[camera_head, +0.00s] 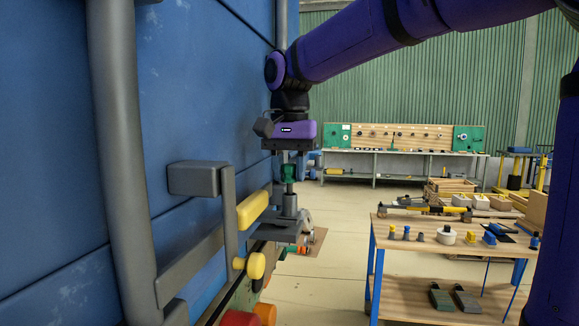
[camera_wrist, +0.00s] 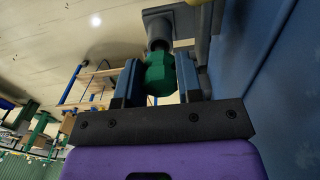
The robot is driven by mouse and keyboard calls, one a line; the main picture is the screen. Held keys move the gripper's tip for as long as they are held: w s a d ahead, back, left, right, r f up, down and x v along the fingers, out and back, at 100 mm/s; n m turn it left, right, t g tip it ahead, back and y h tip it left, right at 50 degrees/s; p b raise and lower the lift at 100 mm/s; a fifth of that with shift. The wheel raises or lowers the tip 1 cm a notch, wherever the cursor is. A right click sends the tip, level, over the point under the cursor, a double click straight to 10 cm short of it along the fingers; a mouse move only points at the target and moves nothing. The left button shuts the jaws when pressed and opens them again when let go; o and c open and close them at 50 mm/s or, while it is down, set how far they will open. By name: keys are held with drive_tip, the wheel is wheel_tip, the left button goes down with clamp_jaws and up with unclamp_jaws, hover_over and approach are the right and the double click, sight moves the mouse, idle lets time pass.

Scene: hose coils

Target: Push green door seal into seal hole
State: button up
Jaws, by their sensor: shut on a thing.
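The green door seal (camera_head: 288,173) is between the fingers of my gripper (camera_head: 288,163), which points down beside the blue wall. In the wrist view the seal (camera_wrist: 160,75) is a faceted green piece, and both fingers of my gripper (camera_wrist: 160,82) press against its sides. A dark round stem at the seal's far end lines up with a grey bracket (camera_wrist: 165,22). In the head view a metal rod below the seal reaches toward the grey bracket (camera_head: 282,230). I cannot make out the seal hole itself, nor tell whether the seal touches the bracket.
The blue wall (camera_head: 200,80) is close on the left, with a thick grey vertical pipe (camera_head: 120,140) and a lever with yellow grips (camera_head: 252,208). Red knobs (camera_head: 241,318) stand low. A wooden table (camera_head: 425,242) with parts stands right; open floor lies between.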

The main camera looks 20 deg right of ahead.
drive_tip(key=shift+f, duration=1.2)
idle(0.4)
drive_tip(key=o, duration=1.1)
drive_tip(key=shift+o, duration=1.3)
drive_tip(key=shift+o, duration=0.5)
drive_tip(key=shift+r, duration=0.15)
drive_tip(key=shift+a, duration=0.1)
drive_tip(key=shift+r, duration=0.4)
drive_tip(key=shift+c, duration=0.2)
drive_tip(key=o, duration=0.4)
wheel_tip(320, 180, up, 10)
drive_tip(key=shift+f, duration=0.1)
drive_tip(key=shift+c, duration=0.2)
